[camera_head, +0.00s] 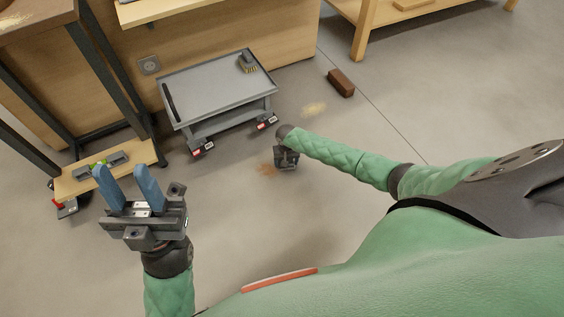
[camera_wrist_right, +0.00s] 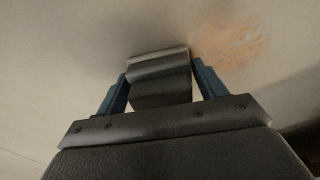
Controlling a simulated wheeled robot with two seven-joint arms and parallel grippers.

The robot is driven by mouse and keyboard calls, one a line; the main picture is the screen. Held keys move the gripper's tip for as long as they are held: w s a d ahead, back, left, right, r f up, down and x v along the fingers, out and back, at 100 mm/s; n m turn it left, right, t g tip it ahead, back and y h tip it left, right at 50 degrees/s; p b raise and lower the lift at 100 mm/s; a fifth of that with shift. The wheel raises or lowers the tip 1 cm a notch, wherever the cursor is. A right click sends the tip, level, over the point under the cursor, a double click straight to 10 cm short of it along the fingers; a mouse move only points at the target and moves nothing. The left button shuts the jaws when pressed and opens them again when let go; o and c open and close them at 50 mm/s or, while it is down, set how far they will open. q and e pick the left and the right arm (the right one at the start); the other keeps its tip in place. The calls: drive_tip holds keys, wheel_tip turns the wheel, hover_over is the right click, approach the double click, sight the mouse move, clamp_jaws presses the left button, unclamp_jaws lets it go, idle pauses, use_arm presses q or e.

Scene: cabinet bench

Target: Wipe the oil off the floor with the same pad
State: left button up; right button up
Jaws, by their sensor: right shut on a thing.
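A brownish-orange oil stain (camera_head: 267,169) lies on the grey floor, just left of my right gripper. It also shows in the right wrist view (camera_wrist_right: 228,42), right of the held pad. My right gripper (camera_head: 287,163) is low over the floor. In the right wrist view its blue fingers are shut on a dark grey pad (camera_wrist_right: 160,80) with a lighter front edge. Whether the pad touches the floor I cannot tell. My left gripper (camera_head: 130,188) is raised at the left, its two blue fingers apart with nothing between them.
A grey wheeled cart (camera_head: 215,90) stands behind the stain with a dark tool (camera_head: 247,62) on top. A pale patch (camera_head: 313,109) and a brown block (camera_head: 341,83) lie on the floor to the right. A wooden low shelf (camera_head: 135,157) is at left.

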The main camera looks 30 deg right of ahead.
drive_tip(key=shift+d+f, duration=0.1)
drive_tip(key=shift+d, duration=0.2)
drive_tip(key=shift+w+a, duration=0.15)
drive_tip(key=shift+w, duration=0.7)
drive_tip(key=shift+a+r+p, duration=0.2)
drive_tip(key=shift+a+p, duration=0.5)
drive_tip(key=shift+a, duration=0.3)
drive_tip(key=shift+s+a+f+p, duration=0.1)
drive_tip(key=shift+a+p, duration=0.5)
drive_tip(key=shift+a, duration=0.65)
drive_tip(key=shift+s+a+f+p, duration=0.1)
drive_tip(key=shift+a+p, duration=0.5)
drive_tip(key=shift+a, duration=0.65)
drive_tip(key=shift+a+r+p, duration=0.15)
drive_tip(key=shift+a+p, duration=0.55)
drive_tip(key=shift+a, duration=0.65)
drive_tip(key=shift+a+p, duration=0.6)
drive_tip(key=shift+a, duration=1.4)
drive_tip(key=shift+w+b, duration=0.3)
drive_tip(key=shift+w, duration=0.6)
drive_tip(key=shift+d+r+p, duration=0.1)
drive_tip(key=shift+d+p, duration=0.55)
drive_tip(key=shift+d, duration=0.9)
drive_tip(key=shift+w+d+f+p, duration=0.1)
drive_tip(key=shift+d+f+p, duration=0.1)
drive_tip(key=shift+d, duration=1.65)
drive_tip(key=shift+w+d+f+p, duration=0.1)
drive_tip(key=shift+d+p, duration=0.1)
drive_tip(key=shift+d, duration=1.65)
